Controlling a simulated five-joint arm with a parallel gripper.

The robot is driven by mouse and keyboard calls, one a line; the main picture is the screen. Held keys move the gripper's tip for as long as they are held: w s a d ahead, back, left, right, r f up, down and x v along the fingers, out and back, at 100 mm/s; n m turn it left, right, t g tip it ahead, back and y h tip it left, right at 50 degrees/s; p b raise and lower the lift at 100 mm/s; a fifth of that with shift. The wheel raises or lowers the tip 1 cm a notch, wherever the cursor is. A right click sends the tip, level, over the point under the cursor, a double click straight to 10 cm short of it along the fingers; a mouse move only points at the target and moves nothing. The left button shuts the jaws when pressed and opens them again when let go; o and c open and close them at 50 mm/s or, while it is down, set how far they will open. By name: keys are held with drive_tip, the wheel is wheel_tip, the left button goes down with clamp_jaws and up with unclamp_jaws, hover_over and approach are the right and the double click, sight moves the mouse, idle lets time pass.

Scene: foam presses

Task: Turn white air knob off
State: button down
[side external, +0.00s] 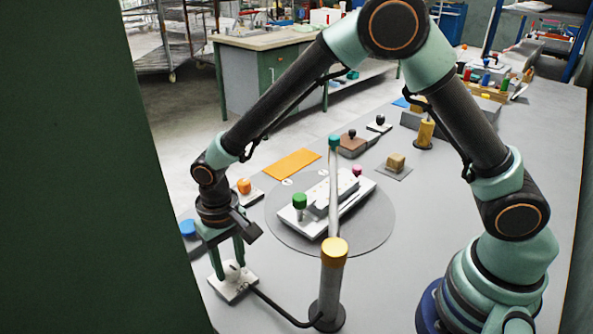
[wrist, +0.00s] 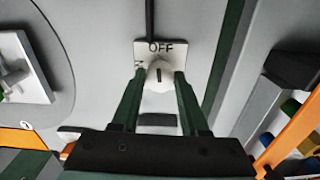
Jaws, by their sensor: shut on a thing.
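The white air knob (side external: 232,268) sits on a small white plate (side external: 228,293) at the front left of the table in the side view. My gripper (side external: 230,272) points down, with one finger on each side of the knob, and is shut on it. In the wrist view, the knob (wrist: 160,80) lies between the green fingertips of my gripper (wrist: 160,76). A short dark mark on the knob runs up and down, in line with the word OFF above it on the plate (wrist: 177,44). Another label at the plate's left is partly hidden by a finger.
A black hose (side external: 275,307) joins the plate to a post with a yellow cap (side external: 334,250). A grey disc (side external: 380,215) carries a white press (side external: 335,198). An orange knob (side external: 244,186) and blue knob (side external: 187,227) stand nearby. The table's left edge is close.

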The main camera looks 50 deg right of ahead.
sight(230, 266)
drive_tip(key=shift+m, duration=0.7)
drive_tip(key=shift+c, duration=2.1)
unclamp_jaws()
drive_tip(key=shift+r, duration=0.15)
wheel_tip(230, 266, up, 12)
